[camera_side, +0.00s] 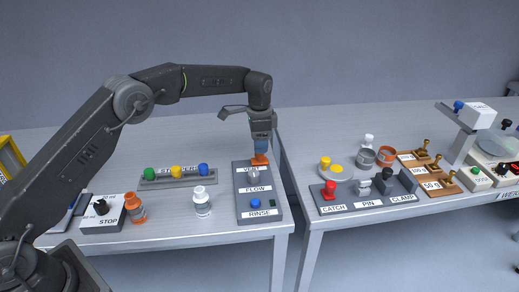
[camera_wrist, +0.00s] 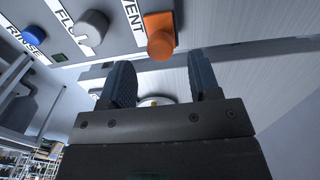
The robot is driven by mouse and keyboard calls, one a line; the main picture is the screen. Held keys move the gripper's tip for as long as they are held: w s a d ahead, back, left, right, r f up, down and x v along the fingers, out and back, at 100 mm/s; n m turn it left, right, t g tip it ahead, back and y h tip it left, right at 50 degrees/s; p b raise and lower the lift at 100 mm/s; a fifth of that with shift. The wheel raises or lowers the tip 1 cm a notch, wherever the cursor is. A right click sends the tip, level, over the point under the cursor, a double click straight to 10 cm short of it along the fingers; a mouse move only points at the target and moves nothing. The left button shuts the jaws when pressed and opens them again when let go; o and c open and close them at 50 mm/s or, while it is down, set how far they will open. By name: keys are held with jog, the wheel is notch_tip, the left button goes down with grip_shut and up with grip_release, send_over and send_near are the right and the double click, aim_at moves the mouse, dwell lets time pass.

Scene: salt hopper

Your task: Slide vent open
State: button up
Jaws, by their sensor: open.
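The orange vent slider (camera_side: 260,159) sits at the top end of the grey panel (camera_side: 242,197), by the VENT label. In the wrist view the orange vent knob (camera_wrist: 161,42) stands just beyond my gripper's fingertips, a little above the gap between them. My gripper (camera_side: 261,148) points down over the vent slider in the side view. In the wrist view my gripper (camera_wrist: 158,75) shows two dark fingers apart, with no object held between them. The side view does not show clearly whether the fingers touch the knob.
The panel also carries a grey FLOW knob (camera_wrist: 91,25) and a blue RINSE knob (camera_wrist: 34,34). A white bottle (camera_side: 202,202) and an orange bottle (camera_side: 134,208) stand left of it. A gap separates this table from the right table, which holds a CATCH, PIN and CLAMP board (camera_side: 345,208).

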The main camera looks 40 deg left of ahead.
aim_at(259, 157)
jog(key=shift+f, duration=1.65)
grip_shut()
